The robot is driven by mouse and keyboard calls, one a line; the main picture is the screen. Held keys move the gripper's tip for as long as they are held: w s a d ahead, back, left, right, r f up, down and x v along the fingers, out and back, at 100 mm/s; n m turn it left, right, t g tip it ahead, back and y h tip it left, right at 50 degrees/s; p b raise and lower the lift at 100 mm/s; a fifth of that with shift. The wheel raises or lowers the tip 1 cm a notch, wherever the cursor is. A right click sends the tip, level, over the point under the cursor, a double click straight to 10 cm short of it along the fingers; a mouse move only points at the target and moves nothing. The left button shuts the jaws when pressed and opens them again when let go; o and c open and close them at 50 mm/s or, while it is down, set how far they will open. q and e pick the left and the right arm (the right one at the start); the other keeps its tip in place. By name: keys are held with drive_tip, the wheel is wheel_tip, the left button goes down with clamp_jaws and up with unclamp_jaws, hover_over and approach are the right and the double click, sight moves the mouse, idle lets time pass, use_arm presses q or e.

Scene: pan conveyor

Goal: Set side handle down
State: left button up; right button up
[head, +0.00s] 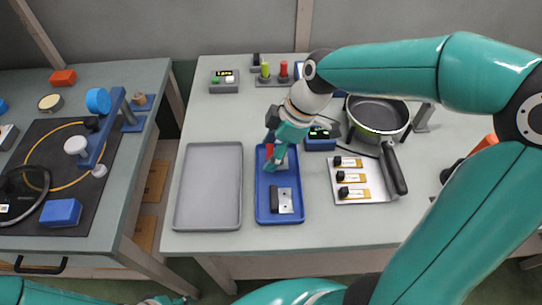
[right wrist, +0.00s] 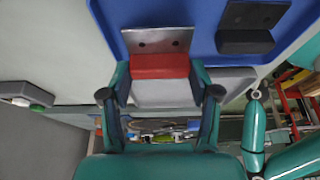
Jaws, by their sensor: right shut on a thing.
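My right gripper (head: 275,157) is over the upper part of the blue tray (head: 262,215). It is shut on a side handle with a red grip (right wrist: 160,66) and a metal bracket plate (right wrist: 157,40). In the head view only a bit of the red grip shows beside the fingers. In the right wrist view the handle is right at the blue tray surface; I cannot tell whether it touches it. A second side handle, with a black grip (head: 274,199) and metal plate (head: 285,201), lies in the lower part of the tray. My left gripper does not show.
A bare grey tray (head: 208,187) lies left of the blue tray. To the right are a metal plate with labelled pieces (head: 371,191), a pan (head: 377,115) and a blue box (head: 320,143). Button units (head: 224,81) stand at the back. A second bench (head: 137,75) is at left.

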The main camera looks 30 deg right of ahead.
drive_tip(key=shift+f, duration=1.2)
drive_tip(key=shift+f, duration=0.1)
drive_tip(key=o, duration=0.9)
drive_tip(key=v, duration=1.2)
drive_tip(key=shift+p, duration=0.4)
